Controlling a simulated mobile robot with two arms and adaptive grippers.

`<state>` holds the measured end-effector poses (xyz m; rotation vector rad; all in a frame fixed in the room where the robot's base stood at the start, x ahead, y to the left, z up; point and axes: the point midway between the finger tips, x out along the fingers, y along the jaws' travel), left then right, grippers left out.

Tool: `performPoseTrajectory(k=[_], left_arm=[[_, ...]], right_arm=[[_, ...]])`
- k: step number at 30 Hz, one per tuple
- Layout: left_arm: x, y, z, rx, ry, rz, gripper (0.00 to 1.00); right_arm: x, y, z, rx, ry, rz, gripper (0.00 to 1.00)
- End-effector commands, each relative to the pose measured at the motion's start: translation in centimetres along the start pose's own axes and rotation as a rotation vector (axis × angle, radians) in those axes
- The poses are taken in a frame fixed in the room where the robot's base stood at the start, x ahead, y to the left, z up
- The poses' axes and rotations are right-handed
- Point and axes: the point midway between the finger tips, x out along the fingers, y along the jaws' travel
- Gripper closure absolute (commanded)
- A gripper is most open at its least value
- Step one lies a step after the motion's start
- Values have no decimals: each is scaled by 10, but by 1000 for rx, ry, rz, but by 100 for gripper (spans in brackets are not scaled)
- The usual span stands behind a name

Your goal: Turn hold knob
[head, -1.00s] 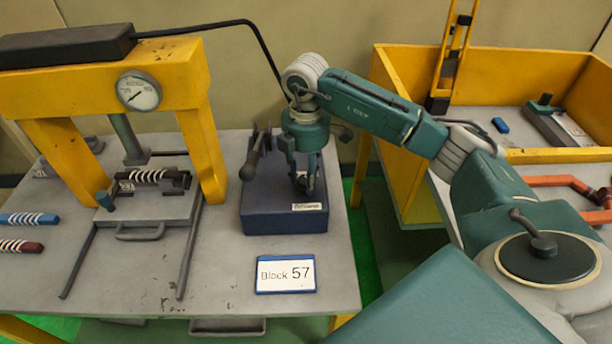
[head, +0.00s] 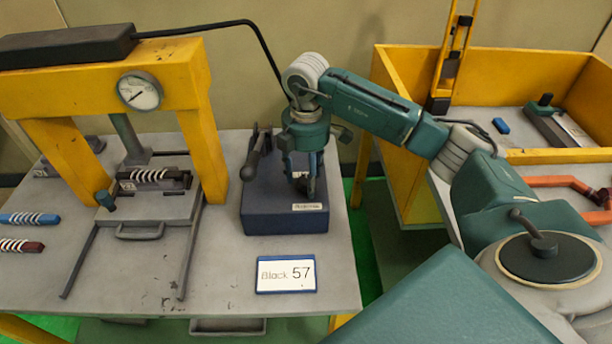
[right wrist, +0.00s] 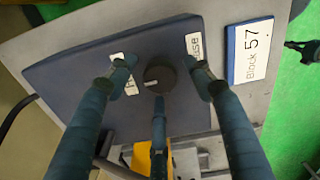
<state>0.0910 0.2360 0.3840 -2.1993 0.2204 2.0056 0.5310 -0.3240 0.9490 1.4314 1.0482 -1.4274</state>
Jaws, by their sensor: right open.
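The hold knob (right wrist: 160,74) is a dark round knob with a white pointer mark, on top of a dark blue box (head: 262,215). In the right wrist view the mark points left. My right gripper (head: 303,182) points down over the box. Its open fingers (right wrist: 160,78) stand around the knob, one on each side and a third below it in the picture; I cannot tell whether they touch it. In the head view the fingers hide the knob. White labels lie on the box near the fingertips, partly covered. My left gripper is not in view.
A dark lever (head: 257,153) stands at the box's left side. A yellow press frame (head: 205,130) with a gauge (head: 139,91) stands further left. A "Block 57" sign (head: 286,274) lies in front of the box. A yellow-walled bench (head: 405,165) is at the right.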

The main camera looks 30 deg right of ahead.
Motion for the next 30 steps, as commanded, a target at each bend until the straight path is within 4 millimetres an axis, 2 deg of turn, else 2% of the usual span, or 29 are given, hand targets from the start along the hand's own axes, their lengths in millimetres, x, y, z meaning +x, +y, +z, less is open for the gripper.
performPoseTrajectory(k=[5, 18, 24, 30], left_arm=[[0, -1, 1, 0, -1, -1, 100], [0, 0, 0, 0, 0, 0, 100], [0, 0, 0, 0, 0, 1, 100], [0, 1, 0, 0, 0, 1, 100]], right_arm=[[-13, 0, 0, -1, 0, 1, 48], [-102, 1, 0, 0, 1, 4, 48], [-118, 1, 0, 0, 0, 2, 48], [-120, 0, 0, 0, 0, 1, 48]])
